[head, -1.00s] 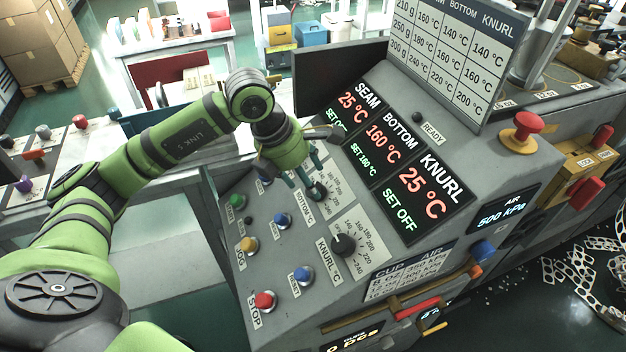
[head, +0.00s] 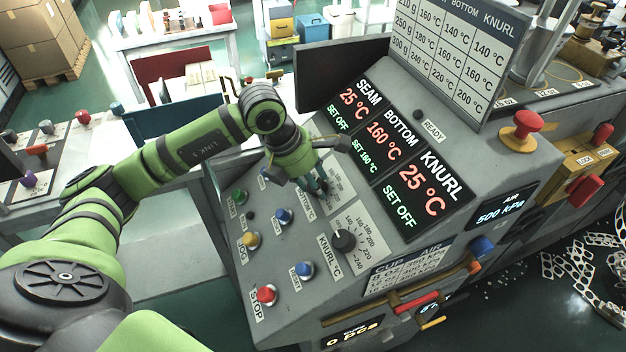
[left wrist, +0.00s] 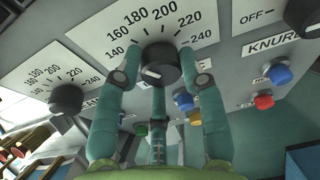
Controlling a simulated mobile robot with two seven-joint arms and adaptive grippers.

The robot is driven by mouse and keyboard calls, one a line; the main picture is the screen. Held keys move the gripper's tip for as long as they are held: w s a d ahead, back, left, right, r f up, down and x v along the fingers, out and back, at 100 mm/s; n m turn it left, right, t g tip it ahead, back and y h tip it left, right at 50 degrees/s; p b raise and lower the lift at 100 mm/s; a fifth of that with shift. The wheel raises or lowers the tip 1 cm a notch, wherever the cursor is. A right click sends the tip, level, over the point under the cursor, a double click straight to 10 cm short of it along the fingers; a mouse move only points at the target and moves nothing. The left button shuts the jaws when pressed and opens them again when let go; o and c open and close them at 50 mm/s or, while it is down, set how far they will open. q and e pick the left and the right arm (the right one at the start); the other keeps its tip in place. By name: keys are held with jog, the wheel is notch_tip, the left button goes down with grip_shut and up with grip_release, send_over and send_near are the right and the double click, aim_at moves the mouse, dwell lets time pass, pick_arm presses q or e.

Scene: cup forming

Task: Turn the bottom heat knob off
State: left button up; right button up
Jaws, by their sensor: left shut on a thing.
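The bottom heat knob (left wrist: 161,64) is black and round, with a dial reading from 140 to 240 around it in the left wrist view. My left gripper (left wrist: 159,56) has its teal fingers around this knob, closed on its sides. In the head view my left gripper (head: 318,186) is over the bottom dial and hides most of the knob. The bottom display (head: 384,139) shows 160 °C in red and SET 160 °C in green. My right gripper is not in view.
The knurl knob (head: 344,241) sits just below the gripper. Blue, yellow, green and red buttons, including a stop button (head: 266,294), line the panel's left side. The seam knob (left wrist: 66,98) is beside the gripper. The seam and knurl displays show SET OFF.

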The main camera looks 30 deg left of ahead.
pick_arm(q)
jog(key=shift+f+n+g+b, duration=0.15)
jog(key=shift+n+g+b, duration=0.15)
jog(key=shift+n+b, duration=0.75)
jog(key=n+h+b, duration=0.1)
jog(key=n, duration=0.1)
jog(key=shift+a+n, duration=0.1)
jog(key=shift+n, duration=0.25)
jog(key=n+b, duration=0.1)
jog(key=n, duration=0.2)
jog(key=shift+h, duration=0.4)
jog(key=shift+a+n+h+b, duration=0.1)
jog(key=shift+n+h+b, duration=0.35)
jog(key=shift+n, duration=1.05)
jog(key=o, duration=1.1)
jog(key=shift+w, duration=0.1)
